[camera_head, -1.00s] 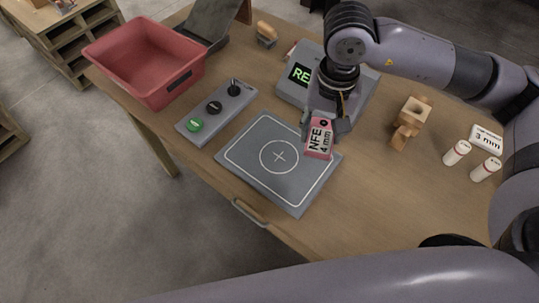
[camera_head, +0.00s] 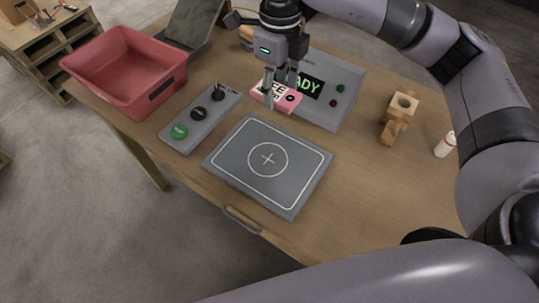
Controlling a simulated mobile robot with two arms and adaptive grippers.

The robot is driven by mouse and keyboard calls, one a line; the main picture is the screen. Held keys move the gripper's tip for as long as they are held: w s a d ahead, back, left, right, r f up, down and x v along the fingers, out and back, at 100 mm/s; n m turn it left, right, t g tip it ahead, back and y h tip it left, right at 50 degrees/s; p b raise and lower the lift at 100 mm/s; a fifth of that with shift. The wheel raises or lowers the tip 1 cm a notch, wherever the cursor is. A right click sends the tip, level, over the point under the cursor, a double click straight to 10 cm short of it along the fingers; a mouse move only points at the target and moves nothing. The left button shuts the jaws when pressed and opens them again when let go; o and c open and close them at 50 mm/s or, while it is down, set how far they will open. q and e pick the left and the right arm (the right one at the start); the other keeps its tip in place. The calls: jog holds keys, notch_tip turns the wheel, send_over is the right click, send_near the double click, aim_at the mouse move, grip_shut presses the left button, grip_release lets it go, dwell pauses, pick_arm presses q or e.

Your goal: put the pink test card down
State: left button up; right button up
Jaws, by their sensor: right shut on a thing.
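The pink test card (camera_head: 272,97) has a white label with black print, partly hidden by the fingers. My right gripper (camera_head: 281,92) points down and is shut on the card. It holds the card in front of the grey detector box (camera_head: 343,91), near the far edge of the grey plate (camera_head: 236,171). The plate has a white outline with a circle and cross. I cannot tell how high the card is above the table. My left gripper is not in view; a large arm link of mine crosses the bottom.
A red bin (camera_head: 112,78) stands at the left. A control panel (camera_head: 168,137) with a green button and knobs lies left of the plate. A wooden holder (camera_head: 399,119) and a white bottle (camera_head: 445,145) stand at the right. The table (camera_head: 352,187) right of the plate is clear.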

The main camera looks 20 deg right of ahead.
aim_at(276, 152)
notch_tip(276, 152, down, 19)
jog(key=p, duration=0.4)
jog(key=shift+r, duration=0.15)
jog(key=shift+f, duration=0.5)
jog(key=o, duration=0.7)
jog(key=shift+f, duration=0.15)
jog(key=o, duration=0.5)
